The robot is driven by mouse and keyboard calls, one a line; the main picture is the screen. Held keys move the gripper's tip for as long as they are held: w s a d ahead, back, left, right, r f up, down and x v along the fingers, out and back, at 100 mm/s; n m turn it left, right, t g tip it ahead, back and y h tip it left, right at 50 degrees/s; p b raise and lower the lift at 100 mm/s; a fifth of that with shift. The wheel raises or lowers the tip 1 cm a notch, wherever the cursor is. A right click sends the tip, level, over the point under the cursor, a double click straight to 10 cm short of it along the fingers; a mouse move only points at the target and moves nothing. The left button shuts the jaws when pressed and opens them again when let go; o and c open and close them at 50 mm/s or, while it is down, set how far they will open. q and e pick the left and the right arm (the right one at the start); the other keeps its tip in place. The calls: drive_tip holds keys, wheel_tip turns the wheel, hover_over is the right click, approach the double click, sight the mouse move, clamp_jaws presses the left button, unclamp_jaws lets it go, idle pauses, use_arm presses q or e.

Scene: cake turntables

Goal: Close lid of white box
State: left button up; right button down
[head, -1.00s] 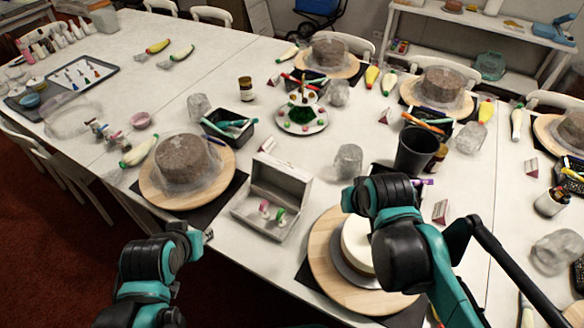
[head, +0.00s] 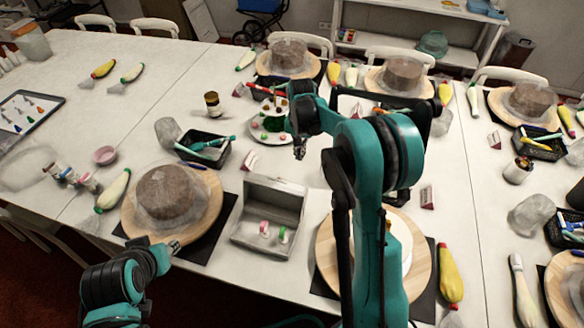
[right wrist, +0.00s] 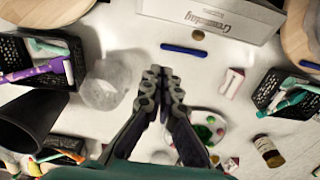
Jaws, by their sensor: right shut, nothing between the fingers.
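The white box (head: 262,238) stands open on the table, with its lid (head: 274,197) raised at its back edge. Small pink-and-white and green-and-white items lie inside. In the right wrist view the lid's printed outer face (right wrist: 215,18) shows at the top. My right gripper (head: 299,152) is beyond and a little right of the raised lid, apart from it. Its fingers are together and empty, as the right wrist view (right wrist: 165,78) shows. My left gripper (head: 175,246) is low at the left, by the left cake board's front edge; its finger opening is too small to judge.
A wrapped brown cake on a wooden board (head: 213,212) is left of the box. Another board (head: 325,262) with a white cake is right, partly behind my right arm. Behind the box are a black tool basket (head: 203,148) and a decorated stand (head: 262,137).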

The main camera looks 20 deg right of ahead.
wheel_tip(320, 180, down, 10)
drive_tip(key=b, duration=0.3)
drive_tip(key=s, duration=0.1)
drive_tip(key=s+a+r, duration=0.1)
drive_tip(key=s+a, duration=0.1)
drive_tip(key=shift+r, duration=0.3)
drive_tip(key=shift+a, duration=0.1)
